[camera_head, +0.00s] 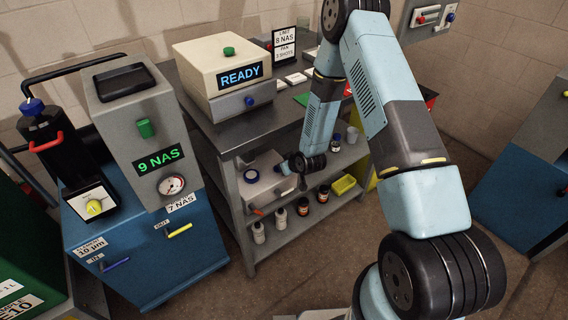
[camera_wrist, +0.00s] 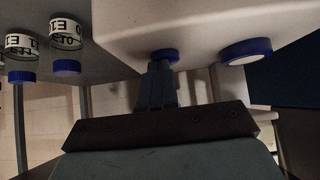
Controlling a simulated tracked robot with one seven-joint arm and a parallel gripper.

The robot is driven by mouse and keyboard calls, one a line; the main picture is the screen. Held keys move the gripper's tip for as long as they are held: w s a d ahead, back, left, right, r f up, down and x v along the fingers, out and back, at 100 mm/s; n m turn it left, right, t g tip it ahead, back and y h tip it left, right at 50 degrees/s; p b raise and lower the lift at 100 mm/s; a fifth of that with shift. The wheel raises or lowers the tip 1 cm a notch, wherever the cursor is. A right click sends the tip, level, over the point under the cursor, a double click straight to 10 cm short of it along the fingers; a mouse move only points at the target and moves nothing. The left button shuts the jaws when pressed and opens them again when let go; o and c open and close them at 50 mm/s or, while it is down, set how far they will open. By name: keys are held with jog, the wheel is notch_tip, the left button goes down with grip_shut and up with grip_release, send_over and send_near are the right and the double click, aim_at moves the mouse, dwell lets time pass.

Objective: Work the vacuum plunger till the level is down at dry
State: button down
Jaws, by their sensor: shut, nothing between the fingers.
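A pale box (camera_head: 265,192), probably the vacuum unit, stands on the shelf of the grey bench. A round blue-rimmed window with a pale face (camera_head: 251,176) is on its front; it also shows in the wrist view (camera_wrist: 246,51). A blue knob (camera_wrist: 165,54), likely the plunger, sits beside the window in the wrist view. My gripper (camera_head: 287,168) is at the box's front. In the wrist view my gripper (camera_wrist: 162,66) is shut and empty, its tips at the knob; I cannot tell whether they touch it. The level is too small to read.
Bottles (camera_head: 302,206) and a yellow tray (camera_head: 344,185) are near the box. Blue-capped bottles (camera_wrist: 66,48) show at left in the wrist view. A beige READY unit (camera_head: 220,65) stands on the benchtop. A blue cabinet reading 9 NAS (camera_head: 150,250) is at left.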

jog(key=shift+s+f, duration=0.1)
jog(key=shift+f, duration=0.05)
jog(key=shift+r, duration=0.45)
notch_tip(320, 180, up, 4)
jog(key=shift+d+f, duration=0.1)
jog(key=shift+f, duration=0.05)
jog(key=v, duration=0.9)
jog(key=shift+s, duration=0.25)
jog(key=shift+d, duration=0.1)
dwell(0.4)
dwell(0.3)
